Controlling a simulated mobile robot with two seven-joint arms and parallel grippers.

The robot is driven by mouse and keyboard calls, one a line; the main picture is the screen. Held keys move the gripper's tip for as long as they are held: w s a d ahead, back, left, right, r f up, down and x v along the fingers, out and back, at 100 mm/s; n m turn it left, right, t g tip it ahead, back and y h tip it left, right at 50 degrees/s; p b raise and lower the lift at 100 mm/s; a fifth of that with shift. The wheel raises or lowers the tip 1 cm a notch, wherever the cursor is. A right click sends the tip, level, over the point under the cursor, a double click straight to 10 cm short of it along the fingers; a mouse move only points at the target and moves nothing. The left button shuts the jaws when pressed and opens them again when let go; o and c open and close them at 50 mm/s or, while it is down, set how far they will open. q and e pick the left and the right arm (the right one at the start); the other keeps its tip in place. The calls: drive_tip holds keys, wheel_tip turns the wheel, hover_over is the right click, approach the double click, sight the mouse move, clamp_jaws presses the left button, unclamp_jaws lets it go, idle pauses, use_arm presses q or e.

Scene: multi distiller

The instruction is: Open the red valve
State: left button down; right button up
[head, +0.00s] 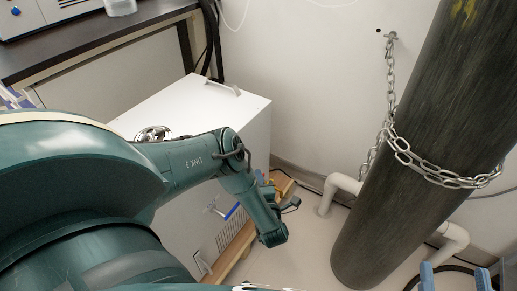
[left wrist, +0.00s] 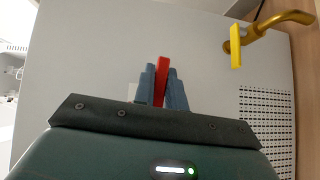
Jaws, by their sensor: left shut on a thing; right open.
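The red valve handle (left wrist: 162,80) shows in the left wrist view as a narrow red bar standing out from the white cabinet front. My left gripper (left wrist: 164,85) is shut on it, one grey-blue finger on each side.
A yellow handle (left wrist: 236,46) on a brass pipe (left wrist: 285,20) is right of the red one. A blue handle (head: 232,211) shows beside my left arm. A white cabinet (head: 190,110), chained dark cylinder (head: 400,170) and white pipe (head: 340,185) stand nearby.

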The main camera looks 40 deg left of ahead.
use_arm(q)
drive_tip(key=shift+r+n+t+y, duration=0.15)
drive_tip(key=shift+n+t+y, duration=0.15)
use_arm(e)
drive_tip(key=shift+r, duration=0.1)
idle(0.3)
use_arm(q)
drive_tip(key=c, duration=1.4)
unclamp_jaws()
drive_tip(key=shift+c, duration=0.2)
drive_tip(key=shift+d, duration=0.15)
use_arm(e)
drive_tip(key=shift+s, duration=0.1)
